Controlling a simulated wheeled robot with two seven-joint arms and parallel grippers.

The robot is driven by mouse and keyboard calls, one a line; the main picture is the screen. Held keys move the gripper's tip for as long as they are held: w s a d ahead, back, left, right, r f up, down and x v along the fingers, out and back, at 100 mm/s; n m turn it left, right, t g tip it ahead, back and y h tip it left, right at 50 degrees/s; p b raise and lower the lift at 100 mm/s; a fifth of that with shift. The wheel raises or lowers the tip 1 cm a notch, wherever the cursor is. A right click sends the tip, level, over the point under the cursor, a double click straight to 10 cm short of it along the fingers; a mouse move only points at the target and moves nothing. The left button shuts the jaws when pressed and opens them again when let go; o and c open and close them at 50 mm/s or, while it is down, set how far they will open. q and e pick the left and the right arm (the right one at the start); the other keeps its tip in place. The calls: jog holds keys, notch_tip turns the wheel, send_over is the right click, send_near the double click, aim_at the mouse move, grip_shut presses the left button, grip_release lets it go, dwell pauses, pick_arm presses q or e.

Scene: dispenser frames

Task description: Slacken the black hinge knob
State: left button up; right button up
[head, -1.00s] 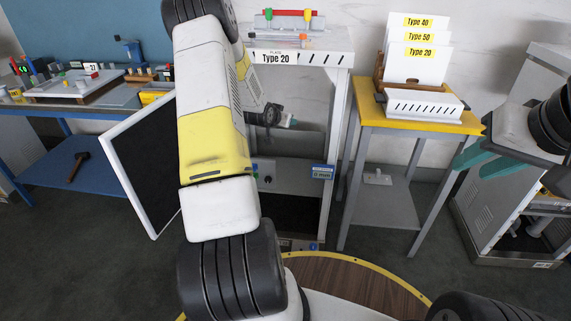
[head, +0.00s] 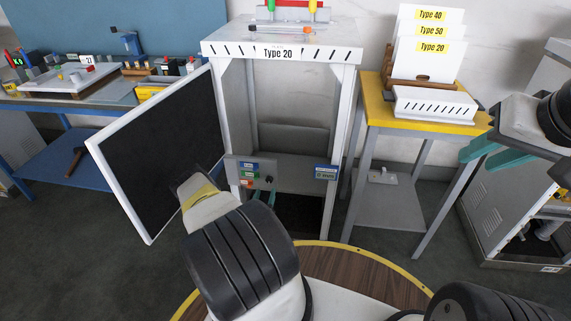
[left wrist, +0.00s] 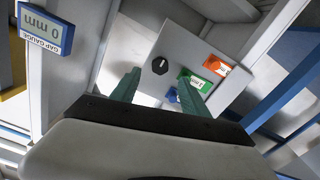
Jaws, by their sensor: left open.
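A round black knob (left wrist: 160,66) with a white mark sits on a grey panel (left wrist: 216,92) in the left wrist view. It also shows small in the head view (head: 269,179), on the front of the white dispenser frame (head: 352,60). My left gripper (left wrist: 160,77) is open and empty, its teal fingers pointing at the panel on either side of the knob's line. I cannot tell how far the fingertips are from the knob. In the head view my left arm partly hides that gripper. My right gripper (head: 468,166) is open and empty at the right.
Green (left wrist: 217,65), orange and blue labels sit beside the knob. The gap gauge (left wrist: 45,28) reads 0 mm. A dark-faced white-rimmed door (head: 150,150) stands open at the left. A yellow-topped stand (head: 375,105) with type cards is on the right.

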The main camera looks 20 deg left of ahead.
aim_at(269, 181)
pick_arm(q)
jog(key=x, duration=0.7)
jog(key=shift+w, duration=0.2)
jog(key=shift+c, duration=0.2)
grip_shut()
